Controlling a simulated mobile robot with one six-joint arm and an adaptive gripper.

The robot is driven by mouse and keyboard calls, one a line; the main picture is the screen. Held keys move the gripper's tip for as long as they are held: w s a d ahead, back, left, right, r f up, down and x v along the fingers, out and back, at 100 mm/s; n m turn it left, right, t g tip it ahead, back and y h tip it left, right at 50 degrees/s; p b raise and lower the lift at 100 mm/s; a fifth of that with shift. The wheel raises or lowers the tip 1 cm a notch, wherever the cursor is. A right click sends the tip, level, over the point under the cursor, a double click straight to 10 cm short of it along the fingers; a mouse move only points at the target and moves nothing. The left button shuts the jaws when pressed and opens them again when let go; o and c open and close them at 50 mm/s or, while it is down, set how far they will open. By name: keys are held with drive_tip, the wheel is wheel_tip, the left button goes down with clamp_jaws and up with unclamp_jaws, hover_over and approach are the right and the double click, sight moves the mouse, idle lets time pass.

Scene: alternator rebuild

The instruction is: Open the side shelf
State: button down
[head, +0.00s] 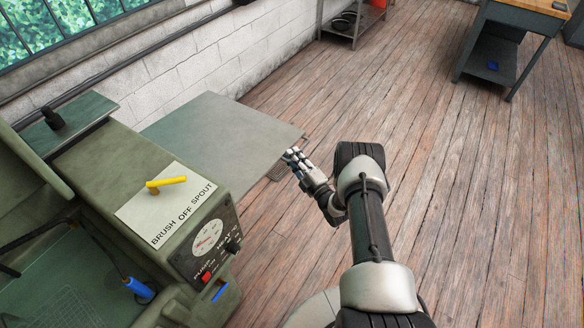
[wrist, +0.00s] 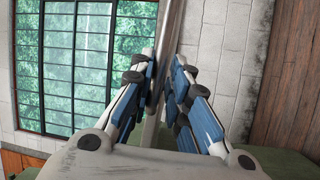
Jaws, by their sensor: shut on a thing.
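The side shelf (head: 217,130) is a flat grey-green panel at the right side of the green washer cabinet (head: 120,165). In the head view it extends level out from the cabinet over the floor. My gripper (head: 291,155) is at its near right corner. In the wrist view my gripper (wrist: 160,95) has its two blue-padded fingers on either side of the shelf's thin edge (wrist: 167,50), shut on it. What lies under the shelf is mostly hidden; a small piece of dark mesh shows beneath its corner.
The cabinet top carries a yellow lever (head: 166,182) on a "BRUSH OFF SPOUT" plate, and a dial panel (head: 208,240) faces right. A blue-handled brush (head: 139,288) lies in the basin. A workbench (head: 510,45) stands far right. The wooden floor between is clear.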

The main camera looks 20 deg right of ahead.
drive_tip(key=shift+w+d+r+n, duration=0.15)
drive_tip(key=shift+r+n, duration=0.45)
drive_tip(key=shift+r, duration=1.1)
drive_tip(key=c, duration=1.7)
unclamp_jaws()
drive_tip(key=shift+f, duration=0.1)
drive_tip(key=shift+s+f, duration=0.15)
drive_tip(key=shift+s, duration=0.15)
drive_tip(key=v, duration=1.1)
drive_tip(key=shift+s+d+f, duration=0.15)
drive_tip(key=shift+f, duration=0.1)
